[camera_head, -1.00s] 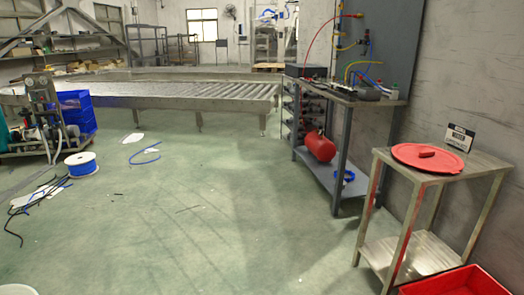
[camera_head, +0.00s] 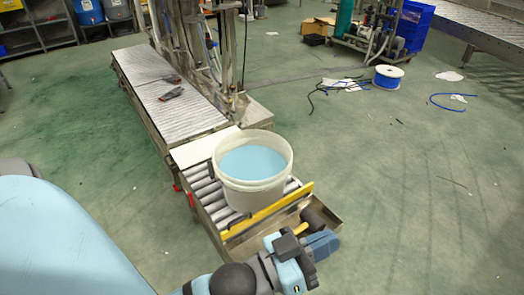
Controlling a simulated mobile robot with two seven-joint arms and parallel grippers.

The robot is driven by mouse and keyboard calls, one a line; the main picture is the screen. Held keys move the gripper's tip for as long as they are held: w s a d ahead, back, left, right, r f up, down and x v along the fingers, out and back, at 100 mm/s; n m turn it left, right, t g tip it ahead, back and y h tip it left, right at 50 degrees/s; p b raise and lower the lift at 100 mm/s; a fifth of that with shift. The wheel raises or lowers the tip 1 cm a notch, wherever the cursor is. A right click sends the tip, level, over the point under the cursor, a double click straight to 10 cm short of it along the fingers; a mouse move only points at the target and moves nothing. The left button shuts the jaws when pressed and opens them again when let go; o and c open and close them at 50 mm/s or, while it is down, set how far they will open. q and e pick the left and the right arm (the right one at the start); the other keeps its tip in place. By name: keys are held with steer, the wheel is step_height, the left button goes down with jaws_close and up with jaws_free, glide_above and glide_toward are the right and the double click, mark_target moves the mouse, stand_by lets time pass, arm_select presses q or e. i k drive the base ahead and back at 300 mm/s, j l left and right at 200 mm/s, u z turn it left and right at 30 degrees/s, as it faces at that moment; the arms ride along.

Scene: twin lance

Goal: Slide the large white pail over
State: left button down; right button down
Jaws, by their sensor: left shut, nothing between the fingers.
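The large white pail (camera_head: 252,196) stands upright on a short roller section (camera_head: 207,195) in the middle of the view. It is open at the top and holds light blue contents. A yellow bar (camera_head: 268,210) crosses the near end of the rollers, just in front of the pail. My left gripper (camera_head: 329,243) is at the bottom centre, in front of the bar and apart from the pail. It is shut and empty. My right gripper is out of view.
A white plate (camera_head: 205,147) and a longer roller conveyor (camera_head: 150,77) lie behind the pail. A white cable spool (camera_head: 388,77) stands on the floor. The right floor is mostly clear.

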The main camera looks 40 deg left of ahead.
mark_target(247, 159)
steer(key=i+l+u, duration=0.15)
steer(key=u, duration=0.3)
steer(key=i+l+u, duration=0.1)
steer(key=l+u, duration=0.15)
steer(key=u, duration=0.15)
steer(key=i+l+u, duration=0.1)
steer(key=l+u, duration=0.15)
steer(key=u, duration=0.2)
steer(key=i+l+u, duration=0.1)
steer(key=l+u, duration=1.2)
steer(key=l, duration=0.15)
steer(key=i+j, duration=0.35)
steer(key=j, duration=0.15)
